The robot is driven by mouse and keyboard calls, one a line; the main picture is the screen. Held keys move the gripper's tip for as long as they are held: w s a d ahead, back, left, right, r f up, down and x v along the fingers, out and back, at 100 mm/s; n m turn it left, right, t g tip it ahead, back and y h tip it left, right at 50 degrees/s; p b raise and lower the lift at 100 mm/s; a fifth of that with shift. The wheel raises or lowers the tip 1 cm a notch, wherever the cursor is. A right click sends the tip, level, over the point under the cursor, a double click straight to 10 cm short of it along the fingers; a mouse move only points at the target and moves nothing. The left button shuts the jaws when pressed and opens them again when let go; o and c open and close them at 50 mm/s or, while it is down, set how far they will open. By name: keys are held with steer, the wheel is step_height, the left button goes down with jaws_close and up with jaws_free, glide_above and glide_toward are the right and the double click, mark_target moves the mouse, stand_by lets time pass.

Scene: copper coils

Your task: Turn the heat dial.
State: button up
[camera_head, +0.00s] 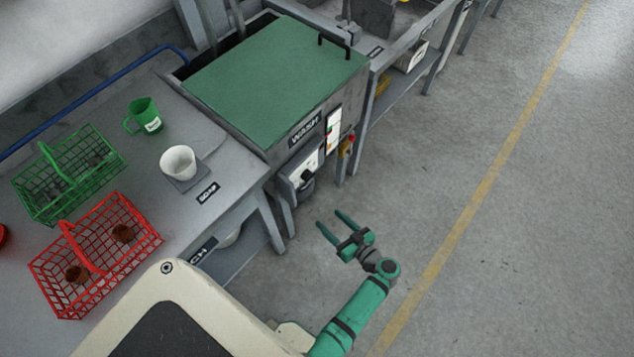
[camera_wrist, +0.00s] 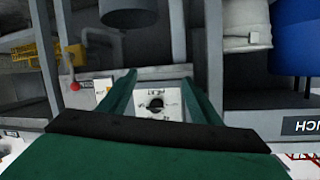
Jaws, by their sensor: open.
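The heat dial (camera_wrist: 155,104) is a black round knob on a white plate with markings, seen between my fingers in the wrist view. In the head view the dial (camera_head: 307,175) shows as a dark knob on the white-faced box at the front of the wash tank. My gripper (camera_head: 327,218) is green, open and empty, held in the air in front of the tank and apart from the dial. My gripper's fingers (camera_wrist: 156,82) frame the dial plate in the wrist view. The exact pointer angle of the dial is too small to tell.
The floor at right is clear.

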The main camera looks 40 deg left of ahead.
mark_target(311, 178)
steer(key=w+r+n+g+y, duration=0.25)
steer(key=w+r+n, duration=0.2)
steer(key=r, duration=0.35)
steer(key=shift+t+y, duration=0.25)
steer(key=shift+y, duration=0.3)
steer(key=a, duration=0.3)
steer(key=w+a, duration=0.1)
steer(key=a, duration=0.6)
steer(key=shift+w+a, duration=0.15)
steer(key=shift+a, duration=0.15)
steer(key=c, duration=1)
